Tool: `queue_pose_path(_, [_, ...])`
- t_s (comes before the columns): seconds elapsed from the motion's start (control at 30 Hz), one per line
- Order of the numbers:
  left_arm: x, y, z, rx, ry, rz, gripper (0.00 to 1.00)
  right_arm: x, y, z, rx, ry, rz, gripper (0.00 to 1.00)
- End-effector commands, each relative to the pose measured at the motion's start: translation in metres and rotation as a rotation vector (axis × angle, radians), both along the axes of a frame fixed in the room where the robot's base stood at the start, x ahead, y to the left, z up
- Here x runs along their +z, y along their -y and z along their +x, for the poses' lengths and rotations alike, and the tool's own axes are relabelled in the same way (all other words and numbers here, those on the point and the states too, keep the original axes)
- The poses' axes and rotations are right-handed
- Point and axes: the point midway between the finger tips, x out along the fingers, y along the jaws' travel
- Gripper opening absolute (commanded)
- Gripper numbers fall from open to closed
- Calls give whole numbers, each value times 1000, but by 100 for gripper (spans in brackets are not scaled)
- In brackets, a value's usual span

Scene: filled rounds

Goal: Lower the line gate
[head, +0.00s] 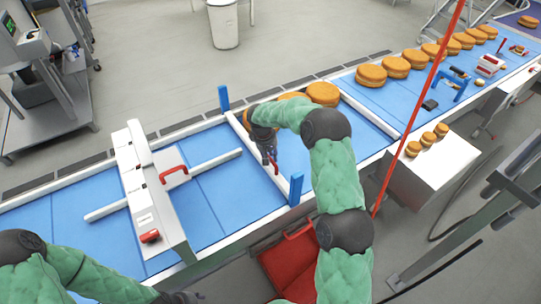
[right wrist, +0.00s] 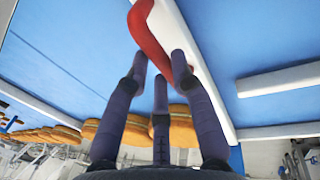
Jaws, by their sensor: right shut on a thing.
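The line gate is a white bar (head: 239,128) with a red handle, crossing the blue belt between two blue posts (head: 224,98) (head: 296,188). In the head view the bar meets the far post near its lower part; its height above the belt is hard to judge. My right gripper (head: 270,158) is at the bar's middle, shut on the red handle (right wrist: 150,35). In the right wrist view its purple fingers (right wrist: 160,75) close around the handle, beside the white bar (right wrist: 205,60). My left arm comes in at bottom left; only a dark part of its gripper (head: 182,298) shows at the bottom edge.
Filled rounds (head: 322,94) stand on the belt behind the gate, with several more (head: 371,75) further right. A white machine with a red handle (head: 174,175) spans the belt to the left. A red crate (head: 290,262) and a tilted red pole (head: 415,120) are near my right arm.

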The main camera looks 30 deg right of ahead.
Motion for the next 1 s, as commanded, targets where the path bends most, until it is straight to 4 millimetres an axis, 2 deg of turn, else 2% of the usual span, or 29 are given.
queue_pose_path(0.07, [0,0,0,0,0,0,40,-6,-2,-3,2,-10,3,0])
queue_pose_path(0.1, [0,0,0,0,0,0,40,-6,-2,-3,2,-10,3,27])
queue_pose_path(0.17, [0,0,0,0,0,0,40,-6,-2,-3,3,-11,3,44])
queue_pose_path(0.2, [0,0,0,0,0,0,40,-6,-2,-3,3,-11,3,49])
queue_pose_path(0.5, [0,0,0,0,0,0,40,-3,-1,-2,2,-6,2,49])
queue_pose_path(0.63, [0,0,0,0,0,0,40,5,-2,-1,3,-3,1,49])
queue_pose_path(0.77, [0,0,0,0,0,0,40,24,-6,-1,3,-2,0,49])
queue_pose_path(1.0, [0,0,0,0,0,0,40,70,-16,-2,2,-2,1,49])
